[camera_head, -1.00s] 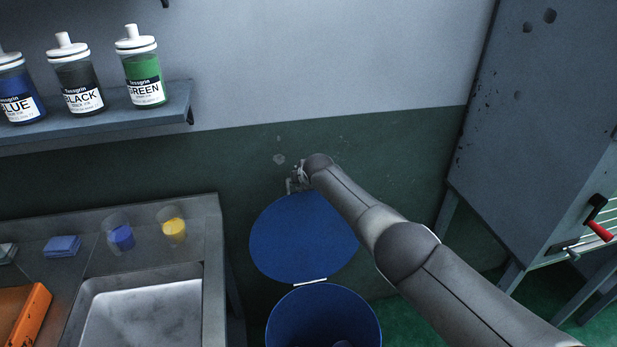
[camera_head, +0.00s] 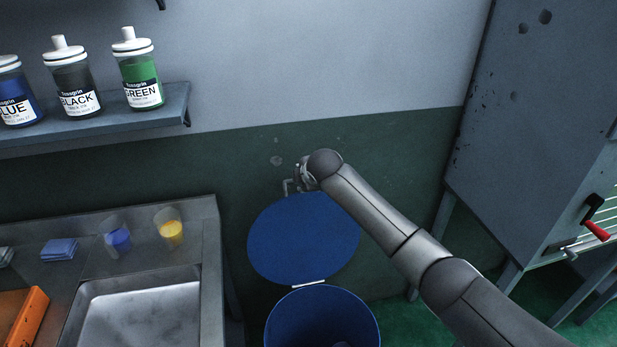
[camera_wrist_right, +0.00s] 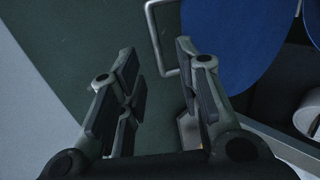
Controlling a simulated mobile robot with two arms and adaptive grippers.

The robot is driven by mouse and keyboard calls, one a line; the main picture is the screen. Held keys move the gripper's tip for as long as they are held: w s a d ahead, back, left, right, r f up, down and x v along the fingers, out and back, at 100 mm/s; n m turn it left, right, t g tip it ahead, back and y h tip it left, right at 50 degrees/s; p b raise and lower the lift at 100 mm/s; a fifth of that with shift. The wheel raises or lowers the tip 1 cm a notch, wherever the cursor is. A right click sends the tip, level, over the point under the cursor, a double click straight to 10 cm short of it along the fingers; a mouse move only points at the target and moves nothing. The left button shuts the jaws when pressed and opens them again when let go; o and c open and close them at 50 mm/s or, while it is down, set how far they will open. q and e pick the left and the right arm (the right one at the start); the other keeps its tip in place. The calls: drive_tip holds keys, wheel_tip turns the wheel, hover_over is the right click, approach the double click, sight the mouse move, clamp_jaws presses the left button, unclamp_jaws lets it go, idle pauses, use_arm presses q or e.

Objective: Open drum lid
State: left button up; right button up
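The blue drum (camera_head: 283,322) stands on the floor at the bottom middle of the head view. Its round blue lid (camera_head: 303,243) is swung up and back on its hinge, so the drum's mouth is open. A metal bar handle (camera_head: 287,187) is at the lid's far edge. My right gripper (camera_head: 301,181) is at that edge beside the handle. In the right wrist view the right gripper (camera_wrist_right: 157,72) is open with a wide gap, and the handle (camera_wrist_right: 155,40) shows between and beyond its fingertips. My left gripper is out of view.
A steel sink counter (camera_head: 212,245) stands left of the drum, with a yellow cup (camera_head: 170,233) and a blue cup (camera_head: 118,240). A shelf (camera_head: 150,113) above holds labelled bottles. A grey cabinet (camera_head: 545,120) with a red-handled crank (camera_head: 597,231) stands at right.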

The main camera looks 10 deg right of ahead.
drive_tip(key=shift+v, duration=1.5)
